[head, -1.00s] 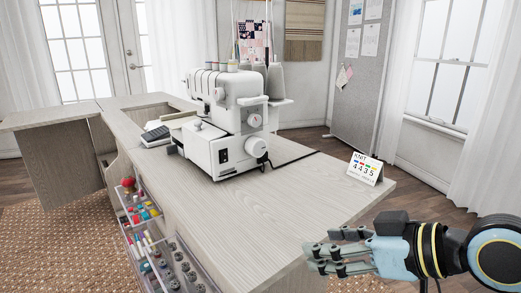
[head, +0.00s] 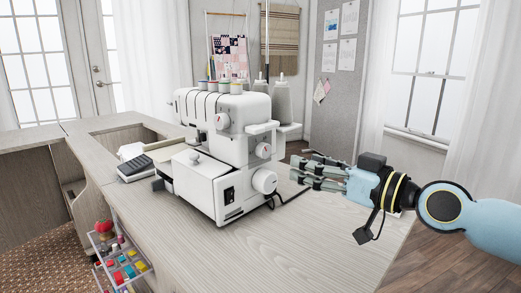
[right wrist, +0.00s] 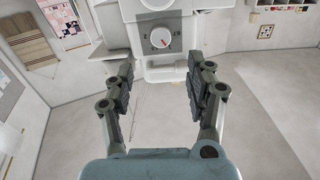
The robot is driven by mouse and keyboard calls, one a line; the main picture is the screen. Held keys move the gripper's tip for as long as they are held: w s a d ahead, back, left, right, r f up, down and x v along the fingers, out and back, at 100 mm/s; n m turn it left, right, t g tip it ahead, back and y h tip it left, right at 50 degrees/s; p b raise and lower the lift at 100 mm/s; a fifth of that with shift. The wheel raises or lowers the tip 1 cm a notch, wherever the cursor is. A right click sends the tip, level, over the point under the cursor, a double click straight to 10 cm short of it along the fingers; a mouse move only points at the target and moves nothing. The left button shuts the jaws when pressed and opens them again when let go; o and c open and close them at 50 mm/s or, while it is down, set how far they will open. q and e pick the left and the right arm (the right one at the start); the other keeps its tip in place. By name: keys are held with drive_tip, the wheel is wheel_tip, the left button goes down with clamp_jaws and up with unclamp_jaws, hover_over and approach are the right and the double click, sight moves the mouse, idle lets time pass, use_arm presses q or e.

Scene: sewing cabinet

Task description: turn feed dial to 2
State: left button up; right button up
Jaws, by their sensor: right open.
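The white sewing machine (head: 212,150) stands on the cabinet top. A round white dial with a red mark (head: 263,150) sits on its right side, above a larger plain white knob (head: 264,181). My left gripper is out of view.
Thread cones (head: 282,101) stand behind the machine. A dark cable (head: 291,198) runs from its right side across the tabletop (head: 290,245). A dark pedal-like object (head: 135,168) lies left of it. A clear drawer with colourful spools (head: 122,262) is at lower left.

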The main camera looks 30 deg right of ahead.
sight(267, 151)
drive_tip(key=x, duration=0.8)
drive_tip(key=shift+w+a+r, duration=0.1)
drive_tip(key=shift+w+a, duration=0.05)
drive_tip(key=shift+w, duration=0.2)
drive_tip(key=shift+w+a, duration=0.25)
drive_tip(key=shift+w, duration=0.35)
drive_tip(key=c, duration=0.4)
clamp_jaws()
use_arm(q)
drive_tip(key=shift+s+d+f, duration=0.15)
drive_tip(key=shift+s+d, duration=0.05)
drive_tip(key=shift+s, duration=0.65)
